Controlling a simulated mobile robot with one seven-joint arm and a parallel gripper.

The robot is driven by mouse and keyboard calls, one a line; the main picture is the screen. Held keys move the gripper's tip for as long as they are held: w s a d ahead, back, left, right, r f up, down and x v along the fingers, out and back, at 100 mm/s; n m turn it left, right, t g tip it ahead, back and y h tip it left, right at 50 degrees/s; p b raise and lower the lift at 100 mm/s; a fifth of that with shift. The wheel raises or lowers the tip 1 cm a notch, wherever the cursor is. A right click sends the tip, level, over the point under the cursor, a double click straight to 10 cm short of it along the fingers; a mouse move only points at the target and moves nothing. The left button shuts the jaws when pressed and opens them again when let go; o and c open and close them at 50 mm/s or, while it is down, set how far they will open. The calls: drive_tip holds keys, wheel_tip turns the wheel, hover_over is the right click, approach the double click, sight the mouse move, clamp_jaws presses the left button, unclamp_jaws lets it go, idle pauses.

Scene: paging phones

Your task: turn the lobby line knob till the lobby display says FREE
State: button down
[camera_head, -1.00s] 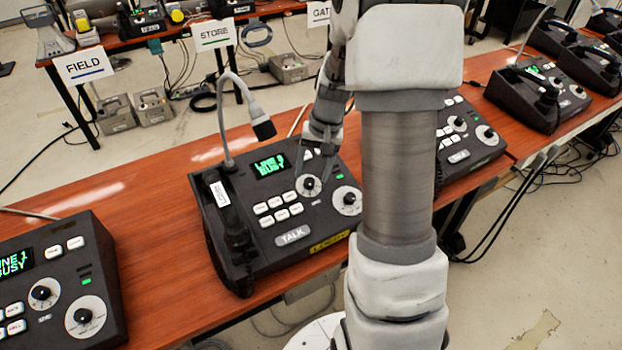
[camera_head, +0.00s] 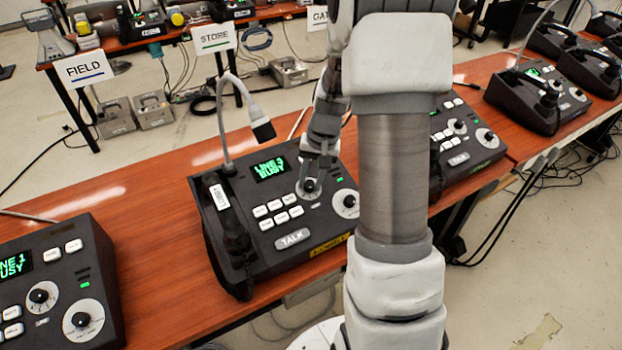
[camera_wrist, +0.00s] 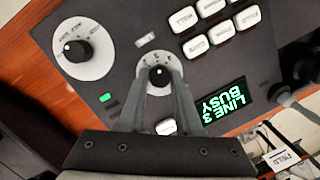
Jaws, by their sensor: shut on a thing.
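The lobby paging phone (camera_head: 283,250) is a dark console with a yellow label on its front edge, too small to read surely. Its display (camera_head: 269,169) glows green and reads LINE 3 BUSY; the display also shows rotated in the wrist view (camera_wrist: 224,102). The line knob (camera_wrist: 159,75) is a small black knob on a white dial. My gripper (camera_wrist: 160,82) is shut on this knob, one finger on each side. In the head view my gripper (camera_head: 312,184) comes down onto the knob from above.
A larger knob (camera_wrist: 77,50) on a white dial sits beside the line knob. White buttons (camera_wrist: 207,27) and a gooseneck microphone (camera_head: 263,131) are close by. A handset (camera_head: 228,225) lies along the console's left side. Similar consoles stand on both sides (camera_head: 55,285).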

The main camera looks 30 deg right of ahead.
drive_tip(key=shift+m, duration=0.3)
drive_tip(key=m, duration=0.3)
drive_tip(key=shift+t, duration=0.3)
drive_tip(key=shift+s+m+t+y, duration=0.15)
drive_tip(key=shift+m+t+y, duration=0.3)
drive_tip(key=shift+m, duration=1.75)
drive_tip(key=c, duration=0.6)
unclamp_jaws()
